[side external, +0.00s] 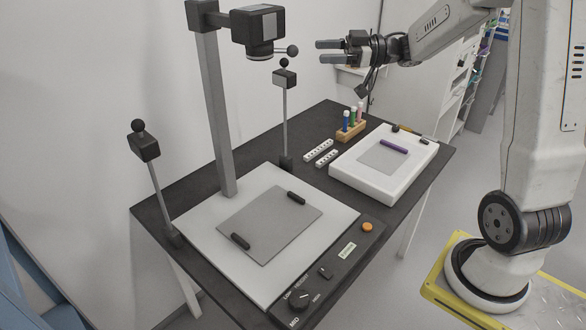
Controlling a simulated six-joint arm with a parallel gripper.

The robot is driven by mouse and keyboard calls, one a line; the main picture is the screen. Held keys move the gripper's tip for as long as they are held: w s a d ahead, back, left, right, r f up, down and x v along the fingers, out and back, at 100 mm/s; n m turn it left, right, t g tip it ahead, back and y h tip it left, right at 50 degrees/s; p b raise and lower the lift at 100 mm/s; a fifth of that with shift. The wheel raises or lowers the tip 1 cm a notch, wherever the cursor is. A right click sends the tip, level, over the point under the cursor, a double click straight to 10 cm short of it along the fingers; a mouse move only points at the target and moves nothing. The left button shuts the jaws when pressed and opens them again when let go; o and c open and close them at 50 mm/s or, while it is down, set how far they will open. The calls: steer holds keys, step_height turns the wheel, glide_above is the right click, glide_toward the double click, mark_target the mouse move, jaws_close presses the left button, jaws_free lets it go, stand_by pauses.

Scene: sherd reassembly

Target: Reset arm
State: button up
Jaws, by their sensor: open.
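My gripper (330,51) is at the upper middle of the side external view, raised well above the table. Its two dark fingers point left and are apart, with nothing between them. It hangs in the air to the right of the black camera head (258,30) on the grey column (213,110). No sherds can be made out on the table.
The dark table (325,190) carries a white copy-stand board (200,220) with a grey mat (270,225) and two black bars. A white tray (345,185) holds a purple stick (394,146). A wooden rack (350,131) holds coloured tubes. Two lamp posts (285,120) (158,195) stand upright.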

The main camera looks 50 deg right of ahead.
steer(key=shift+s, duration=0.1)
stand_by(0.3)
steer(key=w+a+f+m+h, duration=0.3)
steer(key=f+m+h, duration=0.6)
steer(key=f+h, duration=0.3)
steer(key=s+a+f+m+g, duration=0.1)
steer(key=s+a+f+g, duration=0.1)
steer(key=s, duration=0.4)
steer(key=s+a+f+g, duration=0.3)
steer(key=s+f+g, duration=0.1)
steer(key=s+f, duration=0.1)
steer(key=s+a+f+m+g+h, duration=0.1)
steer(key=s+a+f+g, duration=0.2)
steer(key=s, duration=0.3)
steer(key=shift+s+a+f+m+g, duration=0.25)
steer(key=shift+s+f+m+g, duration=0.1)
steer(key=shift+f, duration=0.2)
